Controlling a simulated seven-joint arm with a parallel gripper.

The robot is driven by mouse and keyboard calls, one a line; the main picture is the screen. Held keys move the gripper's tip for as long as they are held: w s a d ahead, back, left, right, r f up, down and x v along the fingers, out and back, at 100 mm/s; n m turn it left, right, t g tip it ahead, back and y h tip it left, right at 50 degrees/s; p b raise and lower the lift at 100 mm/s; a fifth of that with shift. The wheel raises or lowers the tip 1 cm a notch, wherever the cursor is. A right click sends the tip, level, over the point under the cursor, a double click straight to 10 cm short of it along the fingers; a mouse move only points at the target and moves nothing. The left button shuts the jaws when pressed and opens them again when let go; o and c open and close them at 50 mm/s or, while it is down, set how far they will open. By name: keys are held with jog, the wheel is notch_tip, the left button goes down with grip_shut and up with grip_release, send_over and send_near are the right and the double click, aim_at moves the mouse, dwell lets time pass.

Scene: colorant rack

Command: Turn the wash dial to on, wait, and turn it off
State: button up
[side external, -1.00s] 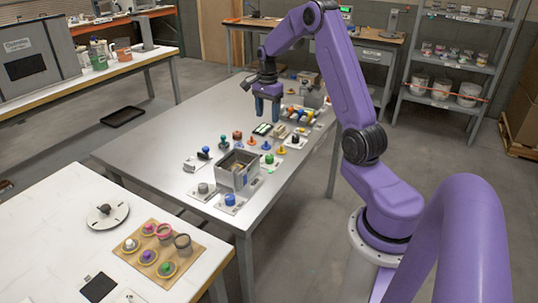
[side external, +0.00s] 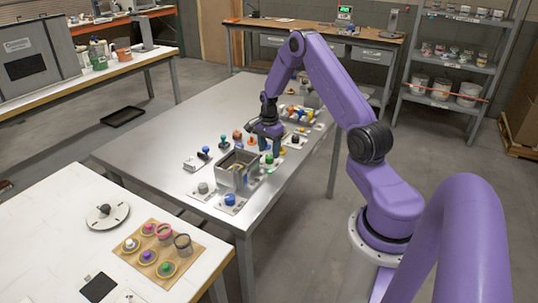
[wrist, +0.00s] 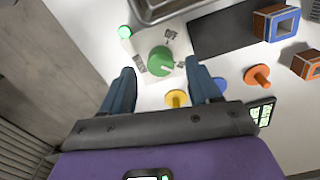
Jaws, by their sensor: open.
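A green dial (wrist: 160,60) with a pale pointer mark sits on a white plate (wrist: 182,42) in the wrist view; the mark faces right. Small dark labels on the plate are too small to read surely. A lit green lamp (wrist: 125,31) stands at the plate's corner. The dial also shows in the side view (side external: 269,159), beside the steel bin. I cannot read which dial is the wash dial. My gripper (wrist: 160,70) is open, its fingers apart on either side of the green dial's near part. In the side view my gripper (side external: 265,145) is low over the table by this dial; contact cannot be told.
The steel bin (side external: 224,176) stands close by. A blue dial (side external: 230,200) and a grey dial (side external: 203,188) are at the table's front. A yellow peg (wrist: 176,98) and orange peg (wrist: 257,76) stand near the right finger. The table's left part is clear.

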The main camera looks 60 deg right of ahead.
aim_at(270, 159)
jog(key=shift+f, duration=1.4)
jog(key=c, duration=1)
jog(key=shift+c, duration=0.2)
